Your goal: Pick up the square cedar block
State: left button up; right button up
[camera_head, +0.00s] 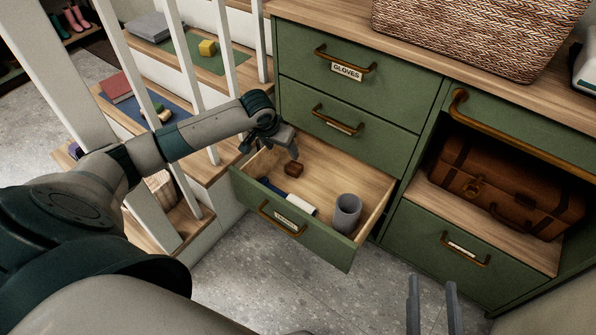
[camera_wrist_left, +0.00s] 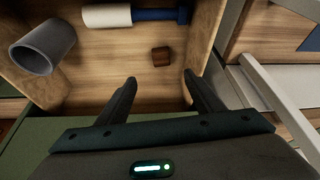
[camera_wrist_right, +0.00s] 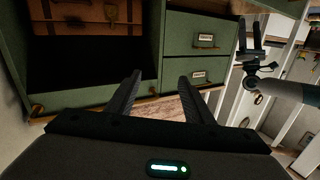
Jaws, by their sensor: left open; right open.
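The square cedar block (camera_head: 293,168) is a small reddish-brown cube on the floor of the open drawer, toward its back. It also shows in the left wrist view (camera_wrist_left: 161,56), just beyond and between my fingertips, with a clear gap to them. My left gripper (camera_head: 289,148) is open and empty above the back of the drawer, close to the block. My right gripper (camera_head: 432,281) is open and empty at the bottom of the head view, in front of the cabinet and away from the block.
The open drawer (camera_head: 325,251) also holds a grey cup (camera_head: 347,212) and a blue-and-white cylinder (camera_head: 301,208). White balusters (camera_head: 200,80) and stair steps stand left of it. Closed green drawers rise behind. A brown suitcase (camera_head: 510,190) sits in an open shelf at right.

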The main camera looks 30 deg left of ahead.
pick_arm(q)
jog(key=shift+w+f+b, duration=0.3)
jog(key=shift+f, duration=0.25)
pick_arm(e)
jog(key=shift+s+a+r+t+y, duration=0.15)
jog(key=shift+r+t, duration=0.35)
jog(key=shift+r, duration=0.35)
jog(key=shift+a+r+t+y, duration=0.15)
jog(key=shift+r+t, duration=0.35)
jog(key=shift+r, duration=0.3)
pick_arm(q)
jog(key=shift+f, duration=0.1)
jog(key=b, duration=0.3)
send_near(294, 168)
jog(key=b+x, duration=0.1)
jog(key=x, duration=0.2)
jog(key=shift+s+f, duration=0.1)
jog(key=shift+f, duration=0.15)
jog(key=shift+w+f, duration=0.25)
jog(key=shift+f, duration=0.2)
pick_arm(e)
jog(key=s+d+r+t+y, duration=0.2)
jog(key=r+t, duration=0.5)
jog(key=r, duration=0.4)
jog(key=shift+s+d+t, duration=0.3)
jog(key=shift+s+d, duration=0.05)
jog(key=shift+s, duration=0.15)
jog(key=shift+r, duration=0.1)
pick_arm(q)
jog(key=shift+f, duration=0.1)
